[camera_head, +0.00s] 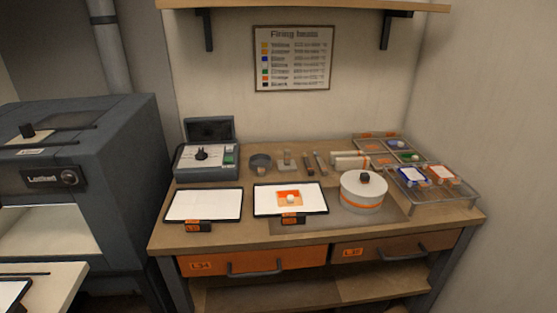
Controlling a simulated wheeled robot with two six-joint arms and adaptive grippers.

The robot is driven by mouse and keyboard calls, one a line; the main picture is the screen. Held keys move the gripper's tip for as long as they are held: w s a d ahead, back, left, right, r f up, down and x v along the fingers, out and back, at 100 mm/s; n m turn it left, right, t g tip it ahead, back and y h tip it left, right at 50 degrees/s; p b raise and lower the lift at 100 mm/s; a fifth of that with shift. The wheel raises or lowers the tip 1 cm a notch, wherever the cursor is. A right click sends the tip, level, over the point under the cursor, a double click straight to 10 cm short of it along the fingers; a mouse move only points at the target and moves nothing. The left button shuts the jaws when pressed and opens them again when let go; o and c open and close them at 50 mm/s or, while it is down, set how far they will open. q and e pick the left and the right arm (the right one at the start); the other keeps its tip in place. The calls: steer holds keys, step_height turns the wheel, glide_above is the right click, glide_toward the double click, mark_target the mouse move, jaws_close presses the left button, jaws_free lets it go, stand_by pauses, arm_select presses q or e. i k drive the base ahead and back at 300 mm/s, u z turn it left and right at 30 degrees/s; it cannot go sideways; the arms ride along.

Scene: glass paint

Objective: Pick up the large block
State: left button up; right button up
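I cannot tell for sure which thing is the large block. Several small items stand at the back middle of the workbench (240,238): a dark round dish (261,161), a pale upright piece on a base (287,160) and dark stick-like pieces (308,163). An orange square piece with a white middle (290,197) lies on the middle white panel (262,200). A white round drum with a dark knob (363,192) stands to its right. Neither of my grippers is in view.
A grey instrument box (207,158) with its lid up stands at the back left. Another white panel (204,205) lies in front of it. Clear trays (440,190) with coloured pieces fill the right. A large dark machine (110,150) stands left of the bench; a shelf (300,5) hangs above.

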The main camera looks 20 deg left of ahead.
mark_target(342, 165)
steer(key=u, duration=0.2)
steer(key=i, duration=0.85)
steer(key=z, duration=1.3)
